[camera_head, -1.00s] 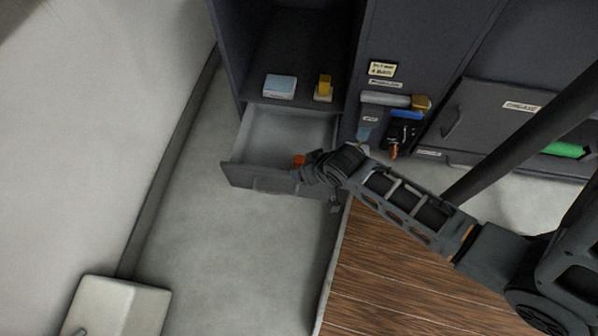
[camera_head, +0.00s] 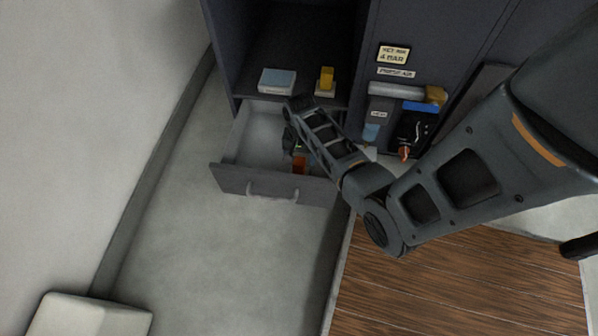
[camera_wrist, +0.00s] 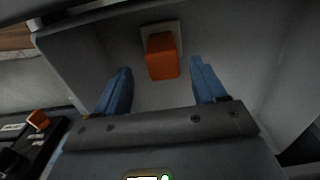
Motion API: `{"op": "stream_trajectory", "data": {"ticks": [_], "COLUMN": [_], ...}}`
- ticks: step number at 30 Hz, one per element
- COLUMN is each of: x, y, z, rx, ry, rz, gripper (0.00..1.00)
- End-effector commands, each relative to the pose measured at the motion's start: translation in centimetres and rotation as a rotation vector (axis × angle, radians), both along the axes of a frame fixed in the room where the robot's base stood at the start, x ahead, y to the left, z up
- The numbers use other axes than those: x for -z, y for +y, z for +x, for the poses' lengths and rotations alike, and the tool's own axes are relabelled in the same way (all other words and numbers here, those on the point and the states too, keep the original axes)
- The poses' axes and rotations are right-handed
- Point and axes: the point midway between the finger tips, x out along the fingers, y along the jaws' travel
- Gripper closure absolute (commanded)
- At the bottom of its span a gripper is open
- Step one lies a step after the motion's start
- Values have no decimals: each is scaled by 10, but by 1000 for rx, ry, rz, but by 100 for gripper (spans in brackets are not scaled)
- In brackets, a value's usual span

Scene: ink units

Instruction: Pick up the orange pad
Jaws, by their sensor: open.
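The orange pad (camera_wrist: 162,57) is an orange block on a pale base, inside the open drawer (camera_wrist: 225,35). In the wrist view it lies beyond and between my two blue fingertips, apart from both. In the head view a small part of the orange pad (camera_head: 299,164) shows inside the drawer near its front right, partly hidden by my arm. My gripper (camera_wrist: 160,92) is open with nothing between its fingers. In the head view my wrist is over the drawer and the fingers are hard to make out.
The drawer's front panel (camera_head: 230,180) with its handle stands out from the dark cabinet. A light-blue block (camera_head: 277,80) and a yellow piece (camera_head: 326,78) stand on the shelf above. Tools hang on the panel to the right. A wooden surface (camera_head: 470,300) is at lower right.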

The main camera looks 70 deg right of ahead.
Motion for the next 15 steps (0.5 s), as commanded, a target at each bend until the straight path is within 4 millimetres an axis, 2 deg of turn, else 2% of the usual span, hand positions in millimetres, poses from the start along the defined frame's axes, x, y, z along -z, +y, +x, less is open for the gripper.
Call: {"op": "stream_trajectory", "data": {"ticks": [10,15], "x": [45,49], "y": [1,1], "z": [4,4], "rx": [-1,-2], "ry": [-1,-1], "rz": [-1,-1], "gripper": [30,30]}}
